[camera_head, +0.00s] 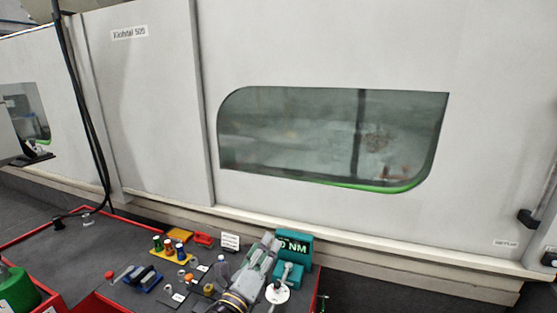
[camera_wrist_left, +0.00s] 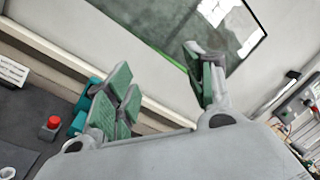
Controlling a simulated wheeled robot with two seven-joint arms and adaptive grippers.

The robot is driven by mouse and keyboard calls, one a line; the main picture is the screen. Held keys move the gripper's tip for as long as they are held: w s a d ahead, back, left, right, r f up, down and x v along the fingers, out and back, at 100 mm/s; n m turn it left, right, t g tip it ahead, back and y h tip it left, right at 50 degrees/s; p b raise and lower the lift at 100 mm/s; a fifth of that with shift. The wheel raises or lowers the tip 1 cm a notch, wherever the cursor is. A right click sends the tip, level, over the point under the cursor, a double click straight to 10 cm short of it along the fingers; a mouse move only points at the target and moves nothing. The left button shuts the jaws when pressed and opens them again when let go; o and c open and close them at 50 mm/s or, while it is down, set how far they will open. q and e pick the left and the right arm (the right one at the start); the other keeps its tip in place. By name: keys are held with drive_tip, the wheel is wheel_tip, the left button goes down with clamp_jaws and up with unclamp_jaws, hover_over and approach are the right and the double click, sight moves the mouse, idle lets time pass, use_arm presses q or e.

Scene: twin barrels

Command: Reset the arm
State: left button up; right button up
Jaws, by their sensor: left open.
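My left arm comes in at the bottom middle of the head view. Its grey left gripper (camera_head: 268,248) is in front of the teal device with a lit display (camera_head: 300,243) and partly covers it. In the left wrist view the two green-padded fingers of this gripper (camera_wrist_left: 163,88) stand wide apart, with nothing between them. The teal device (camera_wrist_left: 82,120) shows partly behind the left finger there. My right gripper is not in view.
A dark bench top (camera_head: 85,255) with a red edge holds a yellow rack of coloured pieces (camera_head: 172,250), a blue vise-like block (camera_head: 143,278) and a small white sign (camera_head: 230,242). Behind stands a large white machine (camera_head: 330,50) with a window (camera_head: 290,135). A green barrel (camera_head: 15,290) is at lower left.

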use_arm(q)
drive_tip(key=s+a+f+n+g+y, duration=0.3)
drive_tip(key=a+f+n+y, duration=0.1)
drive_tip(key=a+f+n, duration=0.4)
drive_tip(key=s+a+f+n+g+y, duration=0.4)
drive_tip(key=a+f+n, duration=0.25)
drive_tip(key=n, duration=0.35)
drive_tip(key=s+a+f+n+g, duration=0.2)
drive_tip(key=s+f+n+g, duration=0.25)
drive_tip(key=s, duration=0.45)
drive_tip(key=s+a+f+n+g, duration=0.2)
drive_tip(key=s+f+n+g, duration=0.1)
drive_tip(key=s+f+n, duration=0.4)
drive_tip(key=s+f+m+g, duration=0.1)
drive_tip(key=s+f, duration=0.1)
drive_tip(key=f, duration=1.4)
drive_tip(key=s+f+m+g, duration=0.1)
drive_tip(key=s+f, duration=0.1)
drive_tip(key=f, duration=1.5)
drive_tip(key=s+a+f, duration=0.2)
drive_tip(key=s+f, duration=0.7)
drive_tip(key=s, duration=0.2)
drive_tip(key=s+a+f, duration=0.2)
drive_tip(key=s+f, duration=0.8)
drive_tip(key=s, duration=0.1)
drive_tip(key=shift+g+h, duration=0.3)
drive_tip(key=shift+g, duration=0.15)
